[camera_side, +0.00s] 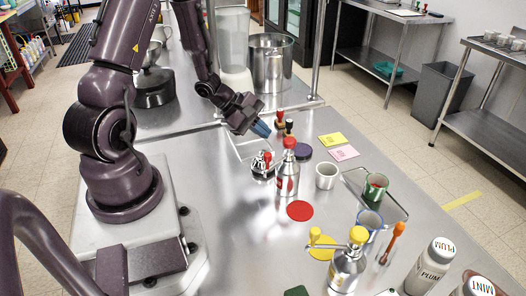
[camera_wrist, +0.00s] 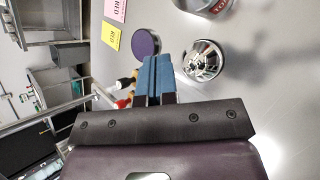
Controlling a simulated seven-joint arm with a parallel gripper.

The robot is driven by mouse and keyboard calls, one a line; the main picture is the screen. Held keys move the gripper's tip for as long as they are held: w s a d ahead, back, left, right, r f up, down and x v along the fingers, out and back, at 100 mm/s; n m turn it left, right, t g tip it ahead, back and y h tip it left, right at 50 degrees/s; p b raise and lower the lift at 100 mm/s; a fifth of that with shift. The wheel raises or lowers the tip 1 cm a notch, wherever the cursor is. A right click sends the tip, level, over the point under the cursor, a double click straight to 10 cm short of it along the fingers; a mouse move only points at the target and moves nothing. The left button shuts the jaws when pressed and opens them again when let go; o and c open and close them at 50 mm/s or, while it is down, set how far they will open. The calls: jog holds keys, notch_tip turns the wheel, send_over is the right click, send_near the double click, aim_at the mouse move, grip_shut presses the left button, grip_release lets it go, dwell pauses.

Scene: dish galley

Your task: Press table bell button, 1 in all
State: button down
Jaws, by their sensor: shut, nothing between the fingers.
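The table bell (camera_side: 262,168) is a small shiny silver dome on a dark base, standing on the steel table just left of a red-capped bottle. In the wrist view the bell (camera_wrist: 203,60) lies to the right of my fingertips, seen from above. My gripper (camera_side: 262,129) has blue fingertips that are shut together and empty. It is above the table and behind the bell in the side view, apart from it. In the wrist view my gripper (camera_wrist: 157,62) points towards the gap between the bell and a dark purple disc (camera_wrist: 146,43).
The red-capped silver bottle (camera_side: 288,178) stands close beside the bell. Stamps with red and black handles (camera_side: 289,127) are near my gripper. A white mug (camera_side: 326,176), yellow and pink notes (camera_side: 343,153) and a red disc (camera_side: 300,210) are to the right or in front.

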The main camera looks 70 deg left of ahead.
aim_at(262, 153)
jog(key=shift+f, duration=1.5)
dwell(0.9)
jog(key=shift+f, duration=0.4)
jog(key=shift+f, duration=0.5)
dwell(0.5)
dwell(0.4)
jog(key=shift+r, duration=0.95)
jog(key=shift+r, duration=2.5)
jog(key=shift+s+d, duration=0.1)
